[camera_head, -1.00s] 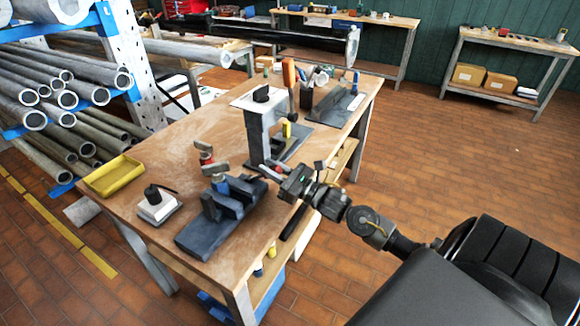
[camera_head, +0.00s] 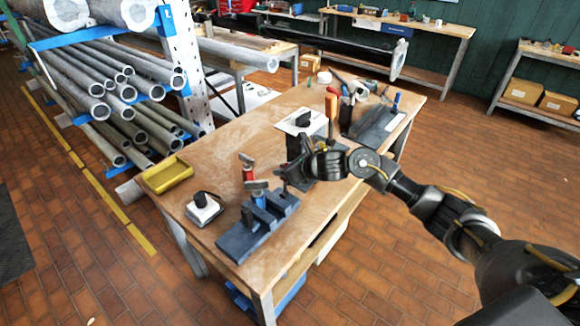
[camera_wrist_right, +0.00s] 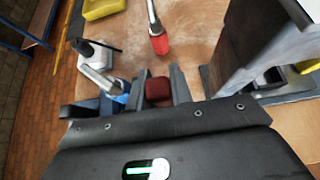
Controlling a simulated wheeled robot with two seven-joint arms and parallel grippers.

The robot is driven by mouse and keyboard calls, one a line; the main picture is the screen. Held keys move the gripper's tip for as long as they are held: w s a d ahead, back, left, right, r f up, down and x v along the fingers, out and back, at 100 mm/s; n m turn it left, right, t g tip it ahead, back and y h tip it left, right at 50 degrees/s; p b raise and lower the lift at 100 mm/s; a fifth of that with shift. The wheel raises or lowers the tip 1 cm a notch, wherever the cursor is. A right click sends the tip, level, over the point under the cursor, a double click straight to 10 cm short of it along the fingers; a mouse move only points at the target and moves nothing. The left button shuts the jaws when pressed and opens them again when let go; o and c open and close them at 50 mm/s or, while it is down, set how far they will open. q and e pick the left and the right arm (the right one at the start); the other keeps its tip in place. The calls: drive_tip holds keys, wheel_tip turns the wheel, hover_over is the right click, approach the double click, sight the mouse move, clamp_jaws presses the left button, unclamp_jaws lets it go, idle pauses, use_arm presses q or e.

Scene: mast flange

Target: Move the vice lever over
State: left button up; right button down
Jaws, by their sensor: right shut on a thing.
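The dark blue-grey vice (camera_head: 240,240) stands near the front edge of the wooden bench. My right gripper (camera_head: 285,172) is above the bench, just behind the vice. In the right wrist view its fingers (camera_wrist_right: 160,88) are shut on a dark red knob (camera_wrist_right: 158,90), apparently the grip of the vice lever. In the head view the knob is hidden by my gripper, and I cannot make out the rest of the lever. My left gripper is not in view.
A white block with a black top (camera_head: 203,209) and a yellow tray (camera_head: 167,175) lie to the left. A grey upright block stands behind my gripper.

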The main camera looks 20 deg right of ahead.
drive_tip(key=shift+w+a+g+p, duration=0.3)
drive_tip(key=shift+w+g+p, duration=0.05)
drive_tip(key=shift+w+g, duration=0.1)
idle(0.3)
drive_tip(key=c, duration=1.2)
unclamp_jaws()
drive_tip(key=shift+w+f, duration=0.1)
drive_tip(key=shift+c, duration=0.2)
drive_tip(key=shift+s+d+r, duration=0.25)
drive_tip(key=shift+s+r, duration=0.05)
drive_tip(key=shift+s, duration=0.05)
drive_tip(key=b+v, duration=0.2)
drive_tip(key=v, duration=0.8)
drive_tip(key=shift+a, duration=0.2)
drive_tip(key=shift+a, duration=0.1)
